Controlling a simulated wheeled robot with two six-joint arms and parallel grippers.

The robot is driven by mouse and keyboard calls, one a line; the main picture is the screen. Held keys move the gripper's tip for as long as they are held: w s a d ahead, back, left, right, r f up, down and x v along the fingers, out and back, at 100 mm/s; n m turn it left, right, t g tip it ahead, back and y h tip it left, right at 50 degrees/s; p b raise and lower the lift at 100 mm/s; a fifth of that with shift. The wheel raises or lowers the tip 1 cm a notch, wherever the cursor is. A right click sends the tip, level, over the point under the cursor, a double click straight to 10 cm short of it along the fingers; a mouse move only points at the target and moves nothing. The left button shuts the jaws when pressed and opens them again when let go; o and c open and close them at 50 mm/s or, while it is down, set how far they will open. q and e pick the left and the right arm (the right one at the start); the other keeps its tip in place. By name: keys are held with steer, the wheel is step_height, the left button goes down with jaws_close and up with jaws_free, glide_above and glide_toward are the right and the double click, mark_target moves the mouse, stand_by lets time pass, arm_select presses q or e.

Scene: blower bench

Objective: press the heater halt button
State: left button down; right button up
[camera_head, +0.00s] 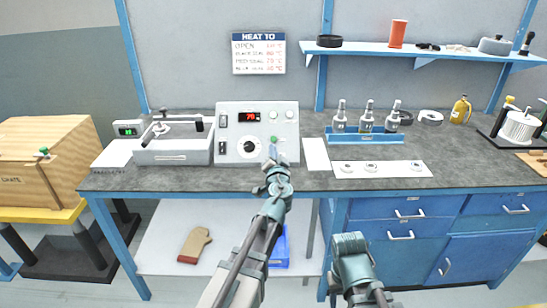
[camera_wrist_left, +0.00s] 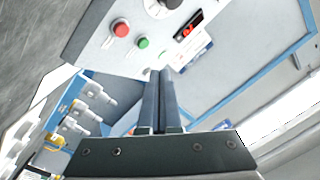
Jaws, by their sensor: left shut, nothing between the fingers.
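The heater control box (camera_head: 232,142) is white and stands on the bench, with a red lit display (camera_head: 249,117) and a black dial (camera_head: 248,147). Its green button (camera_head: 274,139) shows just above my left fingertips. In the left wrist view, a round red button (camera_wrist_left: 121,29) and a green button (camera_wrist_left: 143,43) sit side by side on the panel. In the head view the red button is hidden by my gripper. My left gripper (camera_head: 272,154) is shut and empty before the panel's right part; contact cannot be told. My right gripper (camera_head: 351,243) is low before the drawers, its fingers unclear.
A wall shelf (camera_head: 425,49) holds several items. The bench front is mostly clear.

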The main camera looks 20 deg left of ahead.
arm_select(q)
steer(key=shift+w+a+f+b, duration=0.25)
steer(key=shift+w+f+b, duration=0.5)
steer(key=shift+w+f, duration=0.1)
steer(key=shift+w+a+f+b, duration=0.2)
steer(key=shift+w+f+b, duration=0.5)
steer(key=shift+w+f, duration=0.1)
steer(key=shift+w+a+f+b, duration=0.25)
steer(key=shift+w+f+b, duration=0.5)
steer(key=shift+f, duration=0.1)
steer(key=shift+f, duration=0.1)
steer(key=shift+w+a+f+b, duration=0.1)
steer(key=shift+w+f+b, duration=0.1)
steer(key=shift+w+b, duration=0.1)
steer(key=shift+w+f+b, duration=0.25)
steer(key=shift+b, duration=0.05)
stand_by(0.8)
steer(key=shift+r, duration=0.1)
steer(key=shift+s+r+p, duration=0.45)
steer(key=shift+s+p, duration=0.1)
steer(key=shift+p, duration=0.05)
steer(key=s+r+p, duration=0.1)
steer(key=s+d+r+p, duration=0.1)
steer(key=s+r+p, duration=0.1)
steer(key=shift+s+d+r, duration=0.1)
steer(key=shift+s+r, duration=0.1)
steer(key=shift+r, duration=0.05)
stand_by(0.6)
